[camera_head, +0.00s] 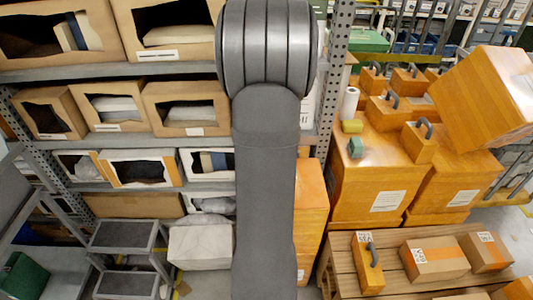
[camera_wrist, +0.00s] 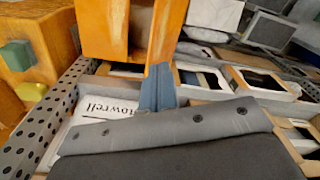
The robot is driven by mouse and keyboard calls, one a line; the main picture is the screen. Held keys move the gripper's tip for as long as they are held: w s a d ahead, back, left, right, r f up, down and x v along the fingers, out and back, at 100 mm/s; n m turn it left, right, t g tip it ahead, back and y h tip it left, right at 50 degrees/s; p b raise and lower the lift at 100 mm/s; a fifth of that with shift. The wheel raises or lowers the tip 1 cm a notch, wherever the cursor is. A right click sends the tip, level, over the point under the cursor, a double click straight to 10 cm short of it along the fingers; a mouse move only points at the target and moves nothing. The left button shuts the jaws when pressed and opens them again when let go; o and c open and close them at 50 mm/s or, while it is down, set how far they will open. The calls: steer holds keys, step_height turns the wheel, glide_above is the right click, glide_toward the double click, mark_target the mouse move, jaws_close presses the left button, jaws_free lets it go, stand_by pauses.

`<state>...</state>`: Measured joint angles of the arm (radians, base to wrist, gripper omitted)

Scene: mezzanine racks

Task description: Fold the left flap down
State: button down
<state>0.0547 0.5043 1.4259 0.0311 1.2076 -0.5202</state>
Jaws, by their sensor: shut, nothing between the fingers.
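In the head view my arm hides the gripper, and part of an orange box (camera_head: 312,205) shows to the right of the arm.
Metal racks (camera_head: 180,70) with open cartons (camera_head: 186,108) fill the left. A perforated post (camera_head: 335,80) stands close to my arm. Stacked orange boxes (camera_head: 372,180) and a wooden pallet table (camera_head: 400,285) stand right. Grey steps (camera_head: 125,235) stand lower left.

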steer(key=w+a+f+n+h, duration=0.25)
steer(key=a+n, duration=0.35)
steer(key=n, duration=0.7)
steer(key=d+f, duration=0.1)
steer(key=f, duration=0.2)
steer(key=d+f, duration=0.2)
steer(key=f, duration=0.2)
steer(key=d+f, duration=0.1)
steer(key=f, duration=0.2)
steer(key=shift+w+d+f, duration=0.2)
steer(key=shift+d+f, duration=0.4)
steer(key=shift+d, duration=0.15)
steer(key=shift+d+y, duration=0.15)
steer(key=shift+y, duration=0.1)
steer(key=shift+d+f+y, duration=0.2)
steer(key=shift+d+y, duration=0.1)
steer(key=shift+y, duration=0.2)
